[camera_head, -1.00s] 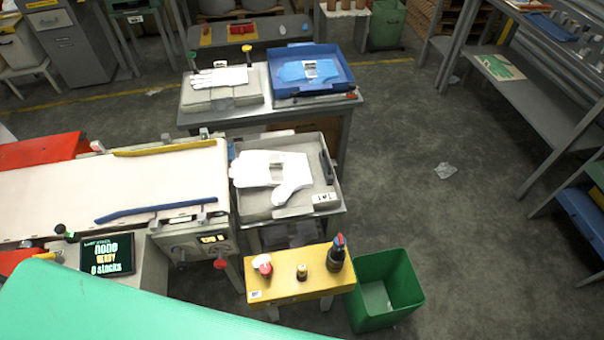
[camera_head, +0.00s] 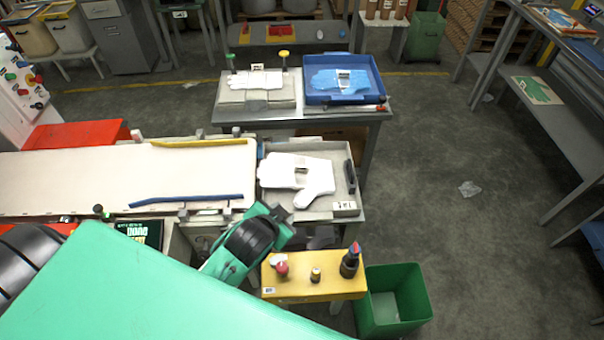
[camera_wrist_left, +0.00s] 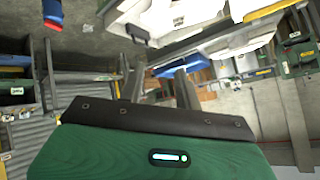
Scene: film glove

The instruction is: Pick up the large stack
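A thinner-looking white glove stack (camera_head: 255,79) lies on a grey block on the back table, beside a blue glove stack (camera_head: 341,80) in a blue tray. My left gripper (camera_head: 280,213) is just in front of the grey tray's near edge, apart from the white stack. In the left wrist view its two fingers (camera_wrist_left: 158,78) stand apart with nothing between them. My right gripper is not in view.
A yellow stand (camera_head: 315,287) with small knobs and a dark bottle (camera_head: 350,261) is close to my left gripper. A green bin (camera_head: 394,298) stands to its right. A conveyor (camera_head: 110,178) with blue and yellow rails lies left. Open floor lies right of the tables.

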